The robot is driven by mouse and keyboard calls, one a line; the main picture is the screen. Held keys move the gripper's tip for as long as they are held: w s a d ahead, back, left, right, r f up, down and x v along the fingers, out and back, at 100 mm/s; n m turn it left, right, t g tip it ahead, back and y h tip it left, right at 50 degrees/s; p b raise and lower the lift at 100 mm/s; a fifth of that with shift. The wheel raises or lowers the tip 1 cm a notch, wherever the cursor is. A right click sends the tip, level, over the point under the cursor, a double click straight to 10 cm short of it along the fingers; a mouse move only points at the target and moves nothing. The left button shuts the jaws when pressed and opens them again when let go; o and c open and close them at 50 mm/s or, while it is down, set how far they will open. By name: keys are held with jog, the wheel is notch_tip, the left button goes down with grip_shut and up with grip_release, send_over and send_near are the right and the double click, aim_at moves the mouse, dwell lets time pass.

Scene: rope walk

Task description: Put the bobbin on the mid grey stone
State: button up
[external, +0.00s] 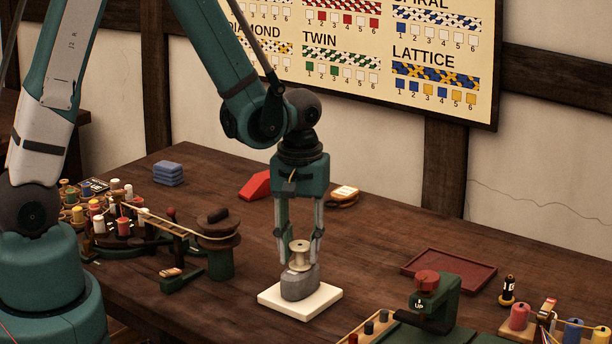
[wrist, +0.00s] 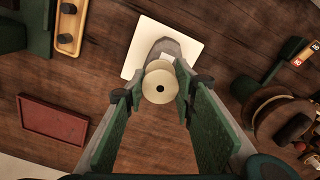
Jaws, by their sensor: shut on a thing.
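The bobbin (external: 300,253) is a pale cream spool with wide round ends. My gripper (external: 300,248) is shut on the bobbin, a finger on each side of it. In the wrist view the bobbin (wrist: 158,84) shows end-on between the green finger pads. A mid grey stone (external: 297,285) stands on a white square slab, directly beneath the bobbin. The bobbin's lower end is at the stone's top; whether they touch I cannot tell. In the wrist view the stone (wrist: 172,47) is partly hidden by the bobbin.
The white slab (external: 325,301) lies on the dark wooden table. A dark red tray (external: 450,272) lies to the right, and a green device with a red knob (external: 428,282) stands in front of it. A green post with a brown top (external: 218,258) and thread spools stand at left.

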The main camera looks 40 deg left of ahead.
aim_at(300, 249)
jog(key=shift+f, duration=0.2)
jog(key=o, duration=0.8)
jog(key=shift+r, duration=0.1)
jog(key=shift+r, duration=0.2)
jog(key=shift+r+p, duration=0.45)
jog(key=shift+r, duration=5.5)
